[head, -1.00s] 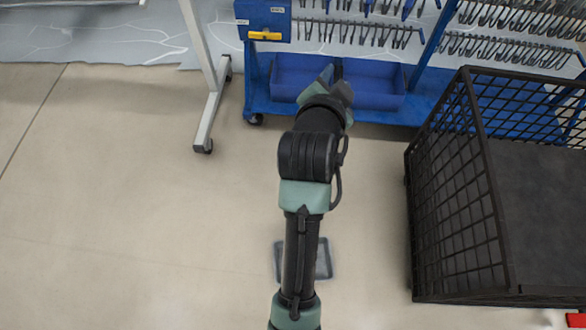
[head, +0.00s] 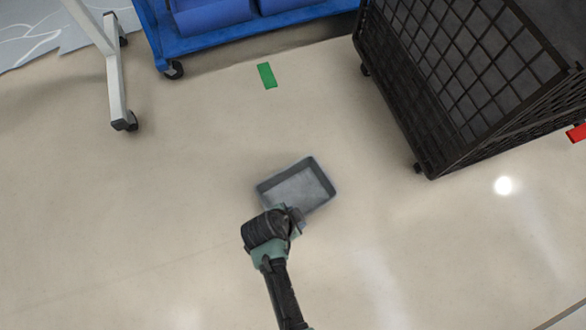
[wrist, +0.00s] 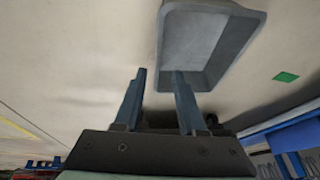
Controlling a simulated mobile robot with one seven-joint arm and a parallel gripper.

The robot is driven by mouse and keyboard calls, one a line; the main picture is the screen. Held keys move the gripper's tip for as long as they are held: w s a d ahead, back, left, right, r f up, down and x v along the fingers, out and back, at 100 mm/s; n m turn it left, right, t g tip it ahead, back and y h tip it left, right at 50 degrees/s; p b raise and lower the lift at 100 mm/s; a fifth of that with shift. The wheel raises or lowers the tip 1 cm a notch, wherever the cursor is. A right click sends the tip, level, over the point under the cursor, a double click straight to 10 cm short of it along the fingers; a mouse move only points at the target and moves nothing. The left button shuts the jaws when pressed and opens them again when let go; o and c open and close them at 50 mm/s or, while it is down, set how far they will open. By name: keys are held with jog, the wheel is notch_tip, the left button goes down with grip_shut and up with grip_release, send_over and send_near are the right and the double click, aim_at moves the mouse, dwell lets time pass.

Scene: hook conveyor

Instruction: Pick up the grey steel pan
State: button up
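The grey steel pan (head: 299,187) is a shallow rectangular tray on the floor in the head view, just beyond the end of my arm. In the head view my arm's end covers the pan's lower edge, and the fingers are hidden.
A black mesh cart (head: 440,90) stands at the upper right. A blue rack base (head: 205,40) is at the top. A white stand leg (head: 117,85) is at the upper left. A green floor mark (head: 267,76) lies beyond the pan. The floor around the pan is clear.

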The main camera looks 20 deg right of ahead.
aim_at(306, 214)
jog(key=b+x, duration=0.4)
jog(key=x, duration=0.3)
jog(key=shift+w+d+f+b, duration=0.1)
jog(key=shift+d+b, duration=0.05)
jog(key=shift+b, duration=0.25)
jog(key=b+x, duration=0.5)
jog(key=shift+d, duration=0.15)
grip_shut()
dwell(0.8)
jog(key=shift+w, duration=0.1)
